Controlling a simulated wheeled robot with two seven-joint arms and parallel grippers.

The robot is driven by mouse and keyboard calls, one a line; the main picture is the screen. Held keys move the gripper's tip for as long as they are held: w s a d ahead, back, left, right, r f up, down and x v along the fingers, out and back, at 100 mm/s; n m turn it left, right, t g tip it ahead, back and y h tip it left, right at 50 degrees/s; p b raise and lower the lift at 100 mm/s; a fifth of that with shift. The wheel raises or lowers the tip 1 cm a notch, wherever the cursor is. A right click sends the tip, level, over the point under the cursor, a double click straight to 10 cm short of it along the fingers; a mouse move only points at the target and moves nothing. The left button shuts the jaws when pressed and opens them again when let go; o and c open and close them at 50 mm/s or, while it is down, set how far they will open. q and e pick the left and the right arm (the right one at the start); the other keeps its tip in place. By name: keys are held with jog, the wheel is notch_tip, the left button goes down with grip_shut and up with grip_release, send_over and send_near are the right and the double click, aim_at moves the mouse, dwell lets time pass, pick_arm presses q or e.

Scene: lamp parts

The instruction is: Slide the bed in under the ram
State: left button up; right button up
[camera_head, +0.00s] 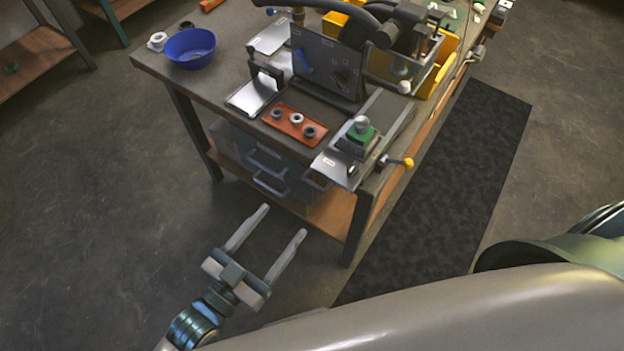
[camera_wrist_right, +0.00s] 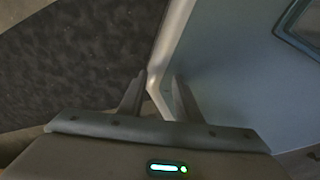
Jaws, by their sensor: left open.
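The bed looks to be the pale metal plate (camera_head: 334,168) at the bench's near corner, on a dark rail (camera_head: 390,120) running back. A green and dark block (camera_head: 357,138) with a grey knob on top sits on it, and a yellow-knobbed handle (camera_head: 407,162) sticks out at its right. The ram seems to belong to the dark machine (camera_head: 405,30) at the back; its lower end is hard to tell. My left gripper (camera_head: 285,221) is open and empty, in front of the bench. My right gripper (camera_wrist_right: 160,82) looks open and empty in the right wrist view.
A red tray (camera_head: 277,120) with several rings, an upright dark panel (camera_head: 327,62) and a blue bowl (camera_head: 189,48) stand on the bench (camera_head: 215,85). A yellow bin (camera_head: 440,68) is behind. A dark mat (camera_head: 455,190) lies right. A pale panel (camera_wrist_right: 235,80) is near the right gripper.

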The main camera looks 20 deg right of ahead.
aim_at(312, 182)
pick_arm(q)
jog(key=p+x, duration=0.2)
jog(key=x, duration=0.9)
jog(key=shift+w+d+r+p, duration=0.1)
jog(key=shift+w+d+p, duration=0.05)
jog(key=shift+p, duration=0.2)
jog(key=shift+w+d, duration=0.4)
jog(key=shift+d, duration=0.1)
pick_arm(e)
jog(key=shift+s+a+r, duration=0.15)
jog(key=shift+r, duration=1.4)
pick_arm(q)
jog(key=c, duration=1.3)
jog(key=shift+o, duration=0.2)
jog(key=shift+w, duration=0.1)
pick_arm(e)
jog(key=shift+s+d, duration=0.15)
jog(key=shift+d, duration=0.35)
